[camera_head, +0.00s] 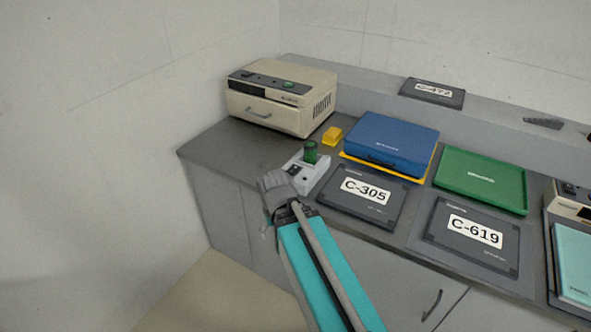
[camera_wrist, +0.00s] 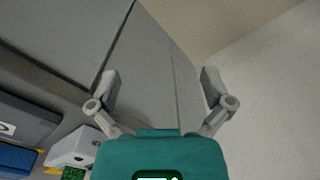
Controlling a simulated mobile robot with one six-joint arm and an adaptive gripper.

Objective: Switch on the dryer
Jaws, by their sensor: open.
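A beige box-shaped appliance (camera_head: 272,112) stands at the far left end of the counter; I take it for the dryer. It has a dark top panel with a green button (camera_head: 288,86) and a dark knob, and a handle on its front. My gripper (camera_head: 274,184) is in front of the counter, nearer to me than the appliance and apart from it. In the wrist view my gripper (camera_wrist: 160,78) is open and empty, with its fingers spread before the grey cabinet front and floor. The appliance does not show in the wrist view.
A small white device (camera_head: 317,176) with a green cylinder on it stands near my gripper. A yellow block (camera_head: 332,135), a blue case (camera_head: 390,143), a green tray (camera_head: 482,180) and dark panels labelled C-305 (camera_head: 345,205) and C-619 (camera_head: 492,262) lie rightward. Bare counter (camera_head: 225,145) shows before the appliance.

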